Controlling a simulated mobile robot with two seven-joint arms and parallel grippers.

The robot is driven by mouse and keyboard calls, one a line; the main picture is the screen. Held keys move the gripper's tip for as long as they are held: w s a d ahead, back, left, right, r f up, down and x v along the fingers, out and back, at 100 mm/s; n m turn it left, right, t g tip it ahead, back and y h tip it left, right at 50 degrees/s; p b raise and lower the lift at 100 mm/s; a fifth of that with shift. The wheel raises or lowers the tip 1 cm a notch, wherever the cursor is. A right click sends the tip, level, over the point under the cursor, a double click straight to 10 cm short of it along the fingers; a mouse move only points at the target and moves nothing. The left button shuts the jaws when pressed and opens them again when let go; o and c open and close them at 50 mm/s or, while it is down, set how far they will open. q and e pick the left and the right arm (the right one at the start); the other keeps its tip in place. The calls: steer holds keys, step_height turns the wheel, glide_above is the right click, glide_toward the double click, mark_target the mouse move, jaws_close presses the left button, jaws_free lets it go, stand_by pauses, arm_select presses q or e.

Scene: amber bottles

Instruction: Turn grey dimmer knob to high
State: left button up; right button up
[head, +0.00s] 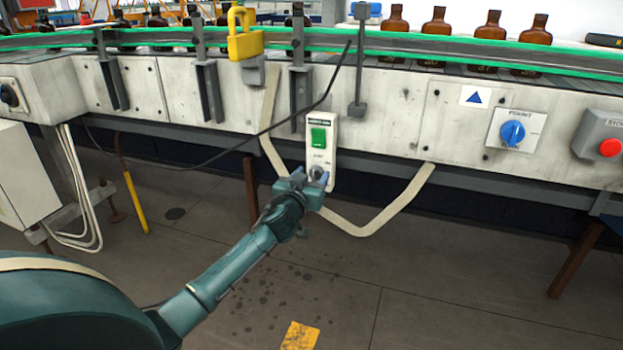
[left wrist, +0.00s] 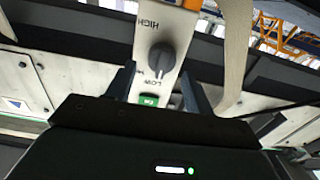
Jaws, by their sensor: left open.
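The grey dimmer knob (left wrist: 162,57) sits on a pale control panel (left wrist: 178,22) between the printed words HIGH and LOW, which read upside down in the left wrist view. Its ridge seems to point toward LOW. In the head view the panel (head: 325,133) hangs from the conveyor side, with a green switch (head: 319,137) above the knob. There my gripper hides part of the knob. My left gripper (head: 308,180) is at the panel's lower end. In the left wrist view its fingers (left wrist: 157,74) are open, one on each side of the panel. I cannot tell whether they touch anything. My right gripper is not in view.
The conveyor (head: 440,105) runs across the back with several amber bottles (head: 434,22) on it. A yellow padlock (head: 244,38) hangs above. A beige strap (head: 385,220) loops below the panel. A blue rotary switch (head: 512,133) and red button (head: 610,147) are to the right.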

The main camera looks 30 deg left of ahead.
arm_select(q)
steer(key=shift+w, duration=0.15)
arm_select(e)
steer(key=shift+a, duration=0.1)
arm_select(q)
steer(key=c, duration=1)
steer(key=shift+o, duration=0.2)
